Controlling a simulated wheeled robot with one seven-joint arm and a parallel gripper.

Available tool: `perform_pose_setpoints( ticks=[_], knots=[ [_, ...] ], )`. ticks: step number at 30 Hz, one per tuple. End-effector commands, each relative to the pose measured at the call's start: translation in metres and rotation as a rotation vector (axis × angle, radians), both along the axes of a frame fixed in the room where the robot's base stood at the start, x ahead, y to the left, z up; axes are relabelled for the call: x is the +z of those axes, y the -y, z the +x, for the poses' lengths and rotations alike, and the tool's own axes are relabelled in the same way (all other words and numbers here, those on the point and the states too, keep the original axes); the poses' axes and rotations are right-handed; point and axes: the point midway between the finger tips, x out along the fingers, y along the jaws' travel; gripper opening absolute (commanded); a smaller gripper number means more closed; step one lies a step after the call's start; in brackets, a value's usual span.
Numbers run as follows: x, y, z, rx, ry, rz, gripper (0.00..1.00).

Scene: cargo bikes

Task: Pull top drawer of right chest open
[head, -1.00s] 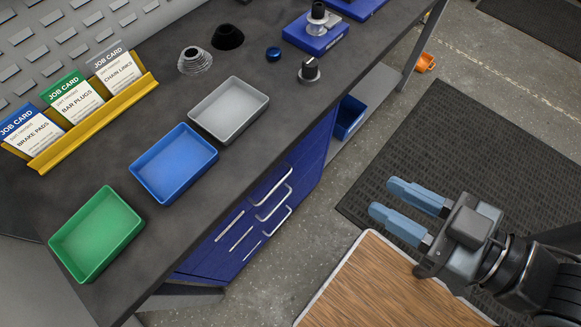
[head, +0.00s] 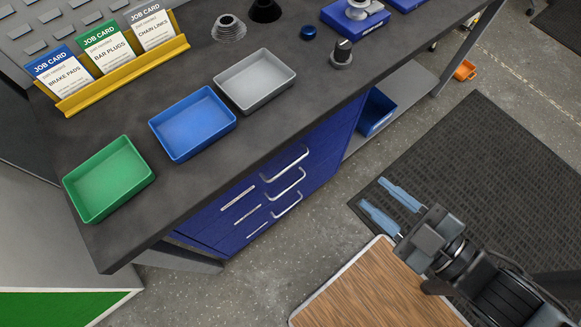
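Blue drawer fronts (head: 325,150) show under the workbench, seen steeply from above. Three silver bow handles sit one below another: the top handle (head: 284,164), the middle handle (head: 286,184) and the bottom handle (head: 287,206). Thin pale strips (head: 240,197) lie to their left on the blue fronts. I cannot tell clearly where one chest ends and another begins. The drawers look closed. My gripper (head: 373,192) is open and empty, its two blue fingers apart and pointing left toward the handles. It is well to the right of them, touching nothing.
The dark bench top (head: 190,185) overhangs the drawers and bears a green tray (head: 108,210), a blue tray (head: 215,135) and a grey tray (head: 285,95). A blue bin (head: 377,112) stands on the lower shelf. Wooden surface (head: 380,292) lies below my gripper. Floor before the drawers is clear.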

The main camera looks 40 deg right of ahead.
Motion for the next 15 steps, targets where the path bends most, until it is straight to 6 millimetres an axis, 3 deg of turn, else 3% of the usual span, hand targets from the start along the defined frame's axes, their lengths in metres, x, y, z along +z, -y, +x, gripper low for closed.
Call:
perform_pose_setpoints(
  ticks=[9,15],
  knots=[
    [-0.125,0.009,0.076,0.218,0.122,-0.548,0.37],
    [-0.193,0.012,0.121,0.372,0.159,-0.82,0.37]
  ],
)
